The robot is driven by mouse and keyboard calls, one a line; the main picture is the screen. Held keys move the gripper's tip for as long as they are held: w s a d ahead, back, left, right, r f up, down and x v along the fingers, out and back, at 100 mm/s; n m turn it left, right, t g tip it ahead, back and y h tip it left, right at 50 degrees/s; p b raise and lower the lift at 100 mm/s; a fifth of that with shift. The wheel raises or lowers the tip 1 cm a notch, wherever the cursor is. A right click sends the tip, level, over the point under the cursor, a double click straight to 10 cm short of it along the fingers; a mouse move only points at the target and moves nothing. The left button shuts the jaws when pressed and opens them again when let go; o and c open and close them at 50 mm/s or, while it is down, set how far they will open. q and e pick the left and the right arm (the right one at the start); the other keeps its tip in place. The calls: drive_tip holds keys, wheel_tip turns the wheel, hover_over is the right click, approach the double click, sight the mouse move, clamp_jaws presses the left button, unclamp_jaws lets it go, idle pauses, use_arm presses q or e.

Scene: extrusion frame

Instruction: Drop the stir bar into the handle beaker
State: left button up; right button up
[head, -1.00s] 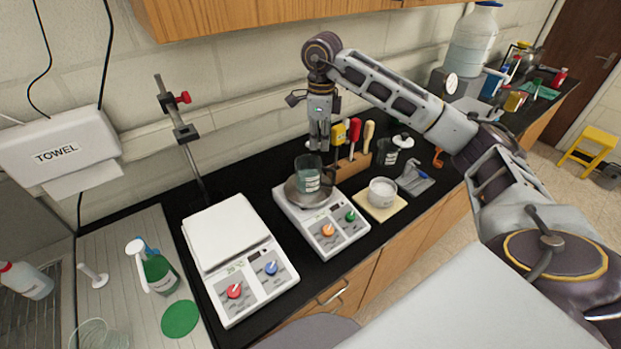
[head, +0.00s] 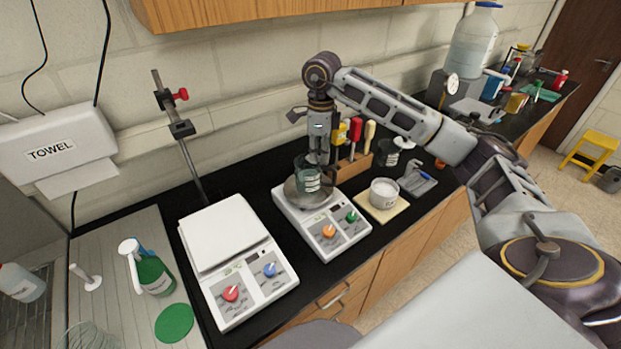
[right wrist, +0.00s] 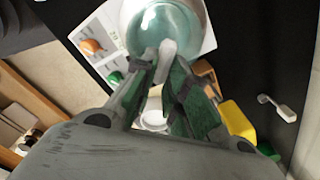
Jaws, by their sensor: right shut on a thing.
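The handle beaker (head: 311,184), clear greenish glass with white print, stands upright on the round plate of the right stirrer (head: 322,227). Its mouth also shows in the right wrist view (right wrist: 195,22). My right gripper (head: 318,160) points down at the beaker's mouth, its fingertips at about rim height. In the right wrist view my right gripper (right wrist: 164,66) is shut on the stir bar (right wrist: 167,48), a small white rod standing out past the fingertips over the beaker opening. The stir bar cannot be made out in the head view. My left gripper is not in view.
A second stirrer (head: 240,262) with a white square top stands to the left. A wooden block (head: 352,166) of coloured-handled tools is just behind the beaker. A white dish (head: 384,192) on a pale pad and a dark beaker (head: 386,152) stand to the right. A stand rod (head: 185,145) rises at left.

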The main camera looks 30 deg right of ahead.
drive_tip(key=o, duration=0.8)
drive_tip(key=shift+o, duration=0.2)
wheel_tip(320, 180, up, 12)
idle(1.1)
idle(1.1)
